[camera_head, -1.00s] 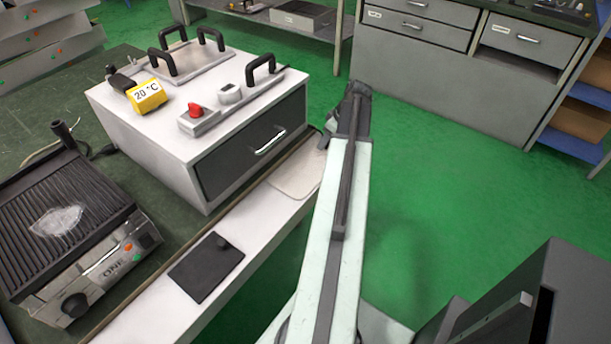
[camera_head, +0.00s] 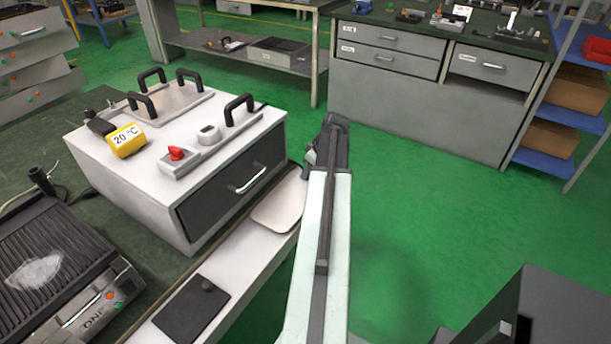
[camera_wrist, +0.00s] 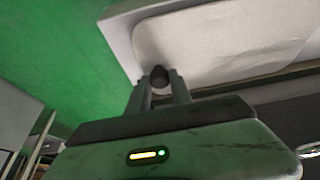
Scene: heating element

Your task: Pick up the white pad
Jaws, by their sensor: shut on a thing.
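The white pad (camera_head: 278,207) is a flat, rounded-corner plate over the white ledge in front of the heating box. In the wrist view, the pad (camera_wrist: 225,40) shows beyond my fingers, with a small black knob (camera_wrist: 158,77) at its near edge. My gripper (camera_wrist: 160,88) is shut on this knob, one finger on each side. In the head view, my gripper (camera_head: 318,160) is beside the pad's far right end, and the knob is hidden behind it. I cannot tell whether the pad touches the ledge.
The heating box (camera_head: 215,205) with a dark drawer and black handles stands close left of my gripper. A black pad (camera_head: 190,308) with a knob lies nearer on the ledge (camera_head: 245,262). A grill (camera_head: 50,265) is at left. Green floor (camera_head: 420,220) to the right is open.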

